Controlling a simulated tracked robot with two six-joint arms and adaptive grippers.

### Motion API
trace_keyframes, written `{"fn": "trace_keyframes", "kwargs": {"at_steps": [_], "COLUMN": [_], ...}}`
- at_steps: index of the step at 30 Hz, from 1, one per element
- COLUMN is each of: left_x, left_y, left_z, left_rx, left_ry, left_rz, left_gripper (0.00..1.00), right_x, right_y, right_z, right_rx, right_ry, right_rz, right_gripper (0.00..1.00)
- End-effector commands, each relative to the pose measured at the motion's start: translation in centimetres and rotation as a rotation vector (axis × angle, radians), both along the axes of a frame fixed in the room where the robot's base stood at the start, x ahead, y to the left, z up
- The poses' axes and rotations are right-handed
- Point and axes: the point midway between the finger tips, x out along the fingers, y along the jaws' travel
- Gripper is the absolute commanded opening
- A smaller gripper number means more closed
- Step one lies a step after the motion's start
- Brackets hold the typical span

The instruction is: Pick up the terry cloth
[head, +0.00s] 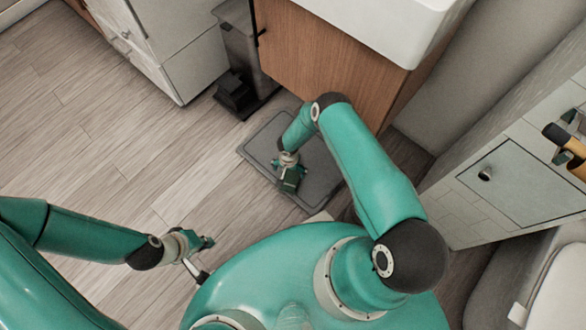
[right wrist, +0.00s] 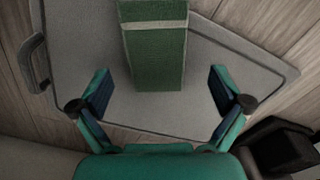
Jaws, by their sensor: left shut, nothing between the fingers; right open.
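The terry cloth (right wrist: 155,55) is a dark green folded block with a pale band across it. It lies on a grey flat board or tray (right wrist: 75,90) with a handle at its left in the right wrist view. The cloth also shows in the head view (head: 288,185), partly covered by my right gripper (head: 290,170). In the right wrist view, my right gripper (right wrist: 160,90) is open, its fingers apart on either side of the cloth's near end. Whether the fingers are level with the cloth I cannot tell. My left gripper (head: 207,243) is shut and empty over the floor, away from the tray.
A wooden cabinet (head: 320,60) with a white basin (head: 400,25) stands behind the tray. A dark bin (head: 240,50) with a black pedal part stands left of it. A pale drawer unit (head: 525,180) is at right. Open wooden floor (head: 90,130) lies at left.

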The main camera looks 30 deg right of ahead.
Motion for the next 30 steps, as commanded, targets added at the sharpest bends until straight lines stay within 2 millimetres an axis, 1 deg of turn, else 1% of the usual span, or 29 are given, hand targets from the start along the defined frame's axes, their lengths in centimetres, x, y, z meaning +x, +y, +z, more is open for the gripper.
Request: {"fn": "trace_keyframes", "kwargs": {"at_steps": [5, 12, 15, 23, 26, 30], "left_x": [0.0, 0.0, 0.0, 0.0, 0.0, 0.0], "left_y": [0.0, 0.0, 0.0, 0.0, 0.0, 0.0], "left_z": [-0.7, -3.3, -3.9, -3.8, -3.8, -3.8], "left_rx": [0.000, 0.000, 0.000, 0.000, 0.000, 0.000], "left_ry": [0.000, 0.000, 0.000, 0.000, 0.000, 0.000], "left_rz": [0.000, 0.000, 0.000, 0.000, 0.000, 0.000], "left_gripper": [0.00, 0.00, 0.00, 0.00, 0.00, 0.00], "right_x": [0.0, -0.2, -0.2, -0.2, -0.2, -0.2], "right_y": [-0.1, -0.5, -0.5, -0.5, -0.5, -0.6], "right_z": [-1.0, -4.5, -5.4, -5.4, -5.4, -5.4], "right_rx": [0.000, 0.001, 0.001, 0.000, 0.000, 0.001], "right_ry": [0.000, 0.001, -0.001, 0.000, 0.000, -0.001], "right_rz": [0.000, -0.002, -0.002, -0.001, -0.001, -0.002], "right_gripper": [1.00, 1.00, 1.00, 1.00, 0.85, 0.62]}}
